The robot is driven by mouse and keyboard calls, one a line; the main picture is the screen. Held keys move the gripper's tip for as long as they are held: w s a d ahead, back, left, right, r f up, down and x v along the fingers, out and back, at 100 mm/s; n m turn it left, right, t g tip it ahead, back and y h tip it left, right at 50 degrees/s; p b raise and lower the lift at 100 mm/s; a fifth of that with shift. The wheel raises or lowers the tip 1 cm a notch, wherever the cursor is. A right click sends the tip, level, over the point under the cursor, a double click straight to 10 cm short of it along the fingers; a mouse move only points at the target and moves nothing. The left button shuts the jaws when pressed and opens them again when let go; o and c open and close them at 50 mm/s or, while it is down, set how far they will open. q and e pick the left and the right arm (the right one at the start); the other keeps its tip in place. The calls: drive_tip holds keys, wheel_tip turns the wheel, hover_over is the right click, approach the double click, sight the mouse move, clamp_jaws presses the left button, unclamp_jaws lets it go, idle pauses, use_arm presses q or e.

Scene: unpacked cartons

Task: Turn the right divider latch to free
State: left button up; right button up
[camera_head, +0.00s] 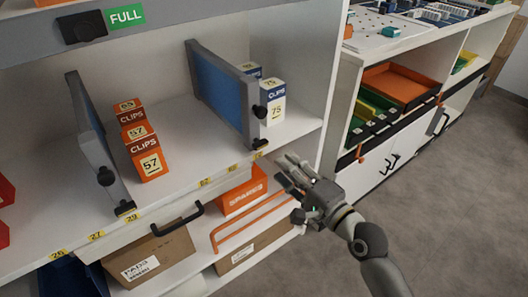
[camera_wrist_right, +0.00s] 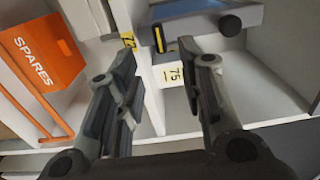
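The right divider (camera_head: 222,88) is an upright blue panel with a grey frame on the white shelf. A round black knob (camera_head: 260,111) sits on its front edge, and a small dark latch with a yellow mark (camera_head: 259,144) is at its foot. In the right wrist view, the divider (camera_wrist_right: 200,12) crosses the top, with its knob (camera_wrist_right: 230,26) and a yellow-striped dark part (camera_wrist_right: 158,39), likely the latch. My right gripper (camera_head: 289,172) is open and empty, in front of the shelf edge, right of and below the latch. It shows no contact. My left gripper is not in view.
A left divider (camera_head: 97,145) stands beside orange CLIPS boxes (camera_head: 147,158). Blue-white CLIPS boxes (camera_head: 273,98) stand right of the right divider. Below are an orange SPARES bin (camera_head: 242,192), an orange rail (camera_head: 240,228) and cartons (camera_head: 150,258). The floor at right is clear.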

sight(263, 147)
drive_tip(key=b+x, duration=0.1)
drive_tip(key=x, duration=0.9)
drive_tip(key=shift+w, duration=0.1)
drive_tip(key=shift+f, duration=0.1)
clamp_jaws()
